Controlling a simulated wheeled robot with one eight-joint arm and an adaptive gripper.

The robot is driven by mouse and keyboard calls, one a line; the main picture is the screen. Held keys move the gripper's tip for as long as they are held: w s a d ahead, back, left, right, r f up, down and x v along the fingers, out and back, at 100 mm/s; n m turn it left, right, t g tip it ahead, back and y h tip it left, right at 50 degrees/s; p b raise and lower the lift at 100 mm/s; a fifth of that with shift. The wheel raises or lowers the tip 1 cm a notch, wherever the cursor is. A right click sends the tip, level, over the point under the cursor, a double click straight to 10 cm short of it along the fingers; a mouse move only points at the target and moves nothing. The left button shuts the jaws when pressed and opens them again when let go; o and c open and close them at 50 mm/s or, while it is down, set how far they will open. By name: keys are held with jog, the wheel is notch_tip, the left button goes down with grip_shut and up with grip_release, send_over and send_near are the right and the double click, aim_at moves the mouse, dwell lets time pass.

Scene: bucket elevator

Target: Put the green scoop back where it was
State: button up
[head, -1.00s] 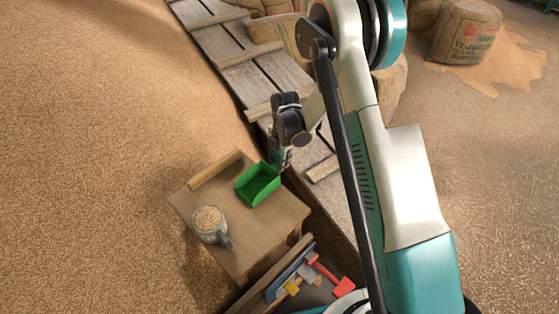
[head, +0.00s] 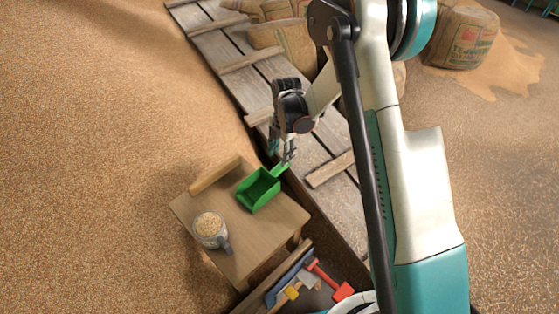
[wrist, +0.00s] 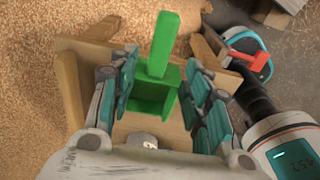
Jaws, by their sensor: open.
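The green scoop (head: 260,189) rests on the small wooden table (head: 262,230), its handle pointing to the back right. My gripper (head: 282,153) is open and empty, just beyond the handle end in the head view. In the wrist view the scoop (wrist: 157,90) lies beyond and between the spread fingers of my gripper (wrist: 165,100), with its handle toward the top. The fingers do not appear to be closed on it.
A cup of grain (head: 210,230) stands on the table's left corner. An open box (head: 300,285) in front holds a red-handled tool (head: 333,282) and other tools. A plank walkway (head: 237,62) and sacks (head: 463,38) lie behind. Grain covers the left.

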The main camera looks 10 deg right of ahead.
jog(key=s+d+r+m+t, duration=0.1)
jog(key=s+r+m, duration=0.3)
jog(key=r, duration=0.5)
jog(key=s+d+r+m+t, duration=0.1)
jog(key=s+d+r+m, duration=0.2)
jog(key=r, duration=0.5)
jog(key=s+r+m+t, duration=0.2)
jog(key=s+r+m, duration=0.25)
jog(key=r, duration=0.45)
jog(key=s+d+r+m+t, duration=0.1)
jog(key=s+r+m, duration=0.1)
jog(key=s+m, duration=0.4)
jog(key=s+d+r+m+t, duration=0.2)
jog(key=s+m, duration=0.5)
jog(key=s, duration=0.2)
jog(key=shift+s+t+h+p, duration=0.2)
jog(key=shift+t+h+p, duration=0.1)
jog(key=shift+h, duration=0.1)
